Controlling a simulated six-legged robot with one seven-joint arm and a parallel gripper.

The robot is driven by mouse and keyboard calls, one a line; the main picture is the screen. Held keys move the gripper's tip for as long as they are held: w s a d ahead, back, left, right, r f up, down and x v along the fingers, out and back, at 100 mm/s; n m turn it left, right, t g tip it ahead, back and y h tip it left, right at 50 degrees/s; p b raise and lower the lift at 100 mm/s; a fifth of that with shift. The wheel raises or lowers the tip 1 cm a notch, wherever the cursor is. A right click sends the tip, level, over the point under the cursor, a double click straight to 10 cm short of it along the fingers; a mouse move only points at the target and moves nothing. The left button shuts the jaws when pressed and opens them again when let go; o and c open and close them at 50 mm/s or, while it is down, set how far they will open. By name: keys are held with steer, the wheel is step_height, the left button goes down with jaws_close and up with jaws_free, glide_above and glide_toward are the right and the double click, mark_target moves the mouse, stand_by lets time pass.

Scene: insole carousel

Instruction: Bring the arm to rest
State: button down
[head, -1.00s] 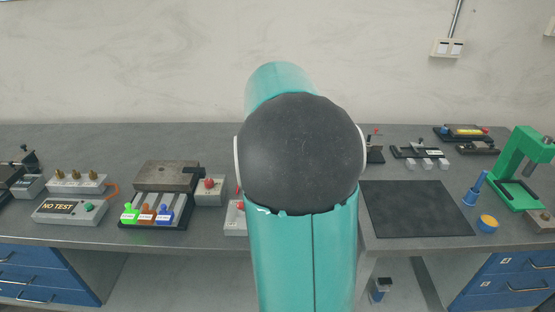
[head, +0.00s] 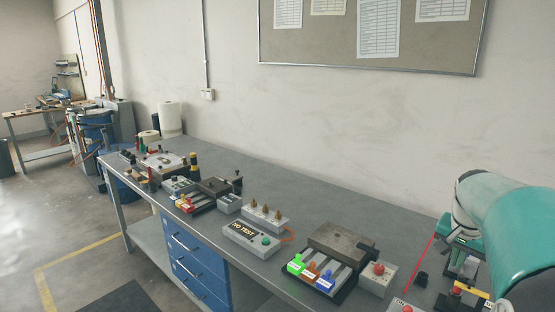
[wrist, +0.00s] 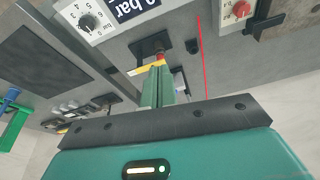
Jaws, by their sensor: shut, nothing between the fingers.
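My teal arm (head: 515,235) reaches in from the right edge of the head view, over the bench's near right part. My gripper (wrist: 158,72) shows in the wrist view as two green fingers close together, beyond a dark plate on a teal housing. The fingers are shut and hold nothing. Their tips point toward the bench top, close to a small red-topped fixture with a yellow stripe (wrist: 146,69). I cannot tell whether they touch it.
The grey bench (head: 340,215) carries a NO TEST box (head: 251,238), a block with coloured tabs (head: 340,243) and a red-button box (head: 378,278). A thin red line (wrist: 202,55) runs beside the gripper. A dark mat (wrist: 40,65) lies left in the wrist view. Open floor lies left.

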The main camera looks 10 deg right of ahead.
steer(key=s+a+r+n+t+y, duration=0.1)
steer(key=s+a+n, duration=0.15)
steer(key=a, duration=0.65)
steer(key=s+a+r+n+t, duration=0.1)
steer(key=a+r+n, duration=0.15)
steer(key=a, duration=0.65)
steer(key=s+a+f+n+y, duration=0.1)
steer(key=s+a+f+n, duration=0.1)
steer(key=s+a, duration=0.3)
steer(key=s+a+f+n+t, duration=0.1)
steer(key=s+a+n, duration=0.3)
steer(key=a, duration=0.5)
steer(key=shift+s+a+f+t+y, duration=0.15)
steer(key=shift+s+f+t+y, duration=0.2)
steer(key=shift+s+f, duration=0.4)
